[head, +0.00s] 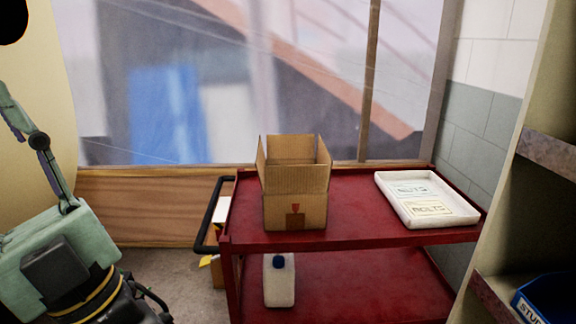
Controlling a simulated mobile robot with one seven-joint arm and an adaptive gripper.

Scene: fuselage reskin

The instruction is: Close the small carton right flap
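A small brown cardboard carton (280,212) stands upright on the top shelf of a red cart, left of the shelf's middle. Its top is open and its flaps stand up. The right flap (324,160) rises from the right side, leaning slightly outward. The left flap (261,163) also leans a little outward. The back flap stands behind, and the front flap (293,180) stands roughly upright. The front wall carries a red mark and a darker brown patch. The carton's inside floor is hidden. My gripper cannot be made out in this view.
A white bottle with a blue cap (279,285) stands on the lower shelf. A black handle (208,225) is at left. A shelf with a blue bin (548,298) borders the right.

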